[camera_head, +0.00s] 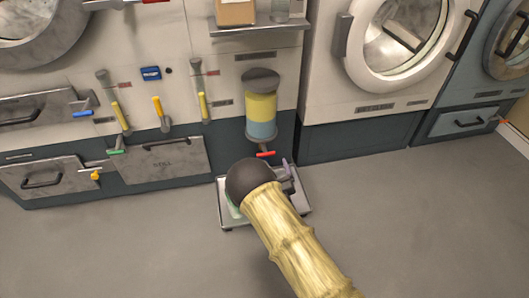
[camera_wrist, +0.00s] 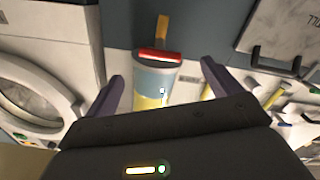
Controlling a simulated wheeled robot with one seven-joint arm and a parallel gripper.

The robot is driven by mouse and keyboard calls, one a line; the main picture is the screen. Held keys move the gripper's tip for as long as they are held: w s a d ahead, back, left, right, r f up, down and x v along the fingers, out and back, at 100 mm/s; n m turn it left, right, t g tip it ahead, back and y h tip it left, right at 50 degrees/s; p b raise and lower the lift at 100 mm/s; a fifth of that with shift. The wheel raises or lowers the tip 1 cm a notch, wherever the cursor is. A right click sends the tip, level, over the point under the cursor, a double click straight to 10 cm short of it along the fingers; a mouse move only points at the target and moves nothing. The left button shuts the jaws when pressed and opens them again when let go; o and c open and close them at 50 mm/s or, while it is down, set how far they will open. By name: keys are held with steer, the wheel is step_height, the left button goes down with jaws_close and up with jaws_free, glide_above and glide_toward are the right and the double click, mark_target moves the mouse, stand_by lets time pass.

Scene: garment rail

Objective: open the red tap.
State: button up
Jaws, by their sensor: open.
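The red tap (camera_head: 265,153) has a short red bar handle, at the foot of a yellow and blue cylinder (camera_head: 261,108) on the machine front. In the wrist view the picture is turned over, and the red handle (camera_wrist: 160,55) lies crosswise near the middle. My gripper (camera_wrist: 161,71) is open and empty, with one purple finger to each side of the handle's line. The handle appears farther out than the fingertips, and I see no contact. In the head view my arm hides most of the gripper; a purple finger shows just right of and below the tap.
A metal tray (camera_head: 224,212) lies on the floor under the tap, partly behind my arm. Yellow-handled levers (camera_head: 203,106) and a drawer (camera_head: 163,160) are to the left. A round-door washer (camera_head: 397,50) stands to the right.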

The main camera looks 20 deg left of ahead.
mark_target(265, 151)
steer(key=b+x, duration=0.5)
steer(key=x, duration=0.5)
steer(key=shift+w+f, duration=0.1)
steer(key=shift+f, duration=0.05)
steer(key=shift+w+a, duration=0.4)
steer(key=shift+w, duration=0.2)
